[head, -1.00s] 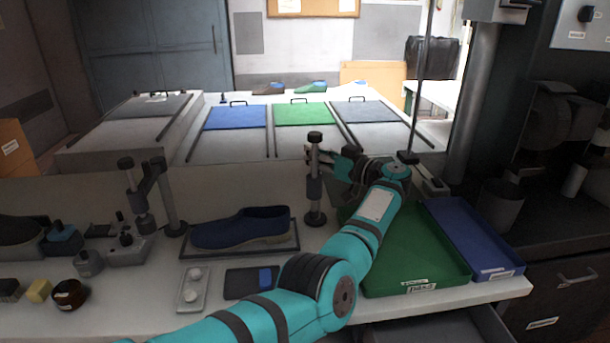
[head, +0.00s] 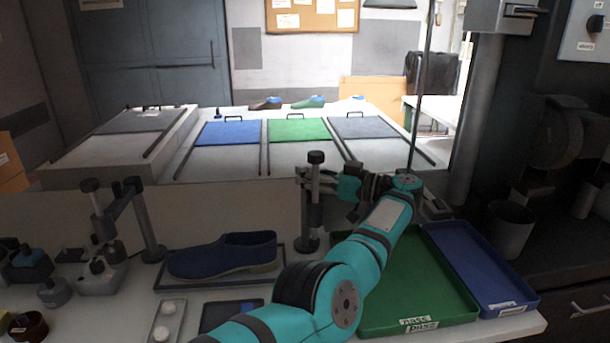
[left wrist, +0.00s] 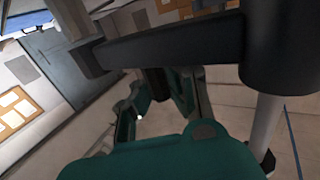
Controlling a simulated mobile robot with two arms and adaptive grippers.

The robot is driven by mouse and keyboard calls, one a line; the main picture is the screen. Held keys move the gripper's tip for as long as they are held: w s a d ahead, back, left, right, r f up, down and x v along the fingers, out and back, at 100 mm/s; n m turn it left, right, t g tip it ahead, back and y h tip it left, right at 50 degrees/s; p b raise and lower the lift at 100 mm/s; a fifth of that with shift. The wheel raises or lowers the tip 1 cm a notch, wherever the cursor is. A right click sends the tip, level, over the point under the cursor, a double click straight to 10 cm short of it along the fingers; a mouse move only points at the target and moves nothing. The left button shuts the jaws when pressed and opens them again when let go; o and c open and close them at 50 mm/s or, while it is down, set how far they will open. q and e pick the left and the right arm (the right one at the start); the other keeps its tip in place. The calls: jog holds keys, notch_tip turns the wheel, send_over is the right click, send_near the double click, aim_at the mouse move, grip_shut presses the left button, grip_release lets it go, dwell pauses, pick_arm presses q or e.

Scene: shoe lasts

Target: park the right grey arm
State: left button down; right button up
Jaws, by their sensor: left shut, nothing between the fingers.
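The right grey arm (head: 310,205) stands on an upright post with a black knob on top, behind the workbench's middle. My left gripper (head: 343,186) is shut and empty, close to the right side of this post near its top. I cannot tell whether they touch. In the left wrist view a dark bar (left wrist: 165,45) with a thick cylinder at its right end crosses close in front, and my left gripper's teal fingers (left wrist: 156,85) show below it. The left grey arm (head: 115,205) is folded out to the left from its own post. My right gripper is not in view.
A blue shoe (head: 222,256) lies on a dark tray left of the post. Blue, green and grey panels (head: 298,130) lie beyond. A dark machine column (head: 475,120) stands right.

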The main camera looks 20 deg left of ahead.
pick_arm(q)
jog(key=c, duration=1.5)
grip_release()
jog(key=shift+s+d, duration=0.2)
jog(key=shift+s, duration=0.05)
jog(key=shift+o, duration=1.3)
jog(key=shift+w, duration=0.1)
pick_arm(e)
jog(key=shift+w+a, duration=0.45)
jog(key=shift+w, duration=0.4)
pick_arm(q)
jog(key=shift+a, duration=0.1)
pick_arm(e)
jog(key=shift+s, duration=0.1)
pick_arm(q)
jog(key=shift+r, duration=0.3)
notch_tip(320, 180, up, 9)
jog(key=shift+r, duration=0.2)
pick_arm(e)
jog(key=shift+d, duration=0.15)
